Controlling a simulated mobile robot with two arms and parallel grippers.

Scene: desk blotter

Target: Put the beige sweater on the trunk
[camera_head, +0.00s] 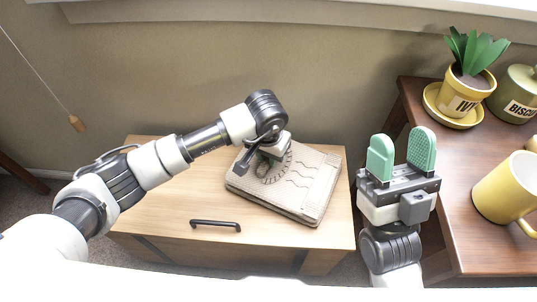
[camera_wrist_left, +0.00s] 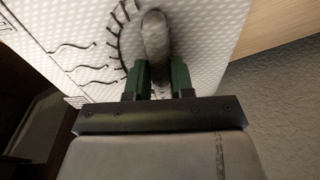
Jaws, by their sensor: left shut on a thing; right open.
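The beige sweater (camera_head: 312,182) lies folded and flat on top of the light wooden trunk (camera_head: 165,185). It has a dotted texture and dark curved and wavy lines, and fills much of the left wrist view (camera_wrist_left: 205,25). My left gripper (camera_head: 262,162) reaches down onto its left part. In the left wrist view its green fingers are shut on a grey-brown rounded lump at the sweater, seemingly part of it; the fingertips are partly hidden. My right gripper (camera_head: 401,155) is open and empty, fingers up, right of the trunk.
A dark wooden desk (camera_head: 450,170) at the right holds a yellow mug (camera_head: 505,190), a potted plant (camera_head: 466,90) on a yellow saucer and a green biscuit jar (camera_head: 515,95). The trunk has a black handle (camera_head: 215,224) in front. The trunk top left of the sweater is clear.

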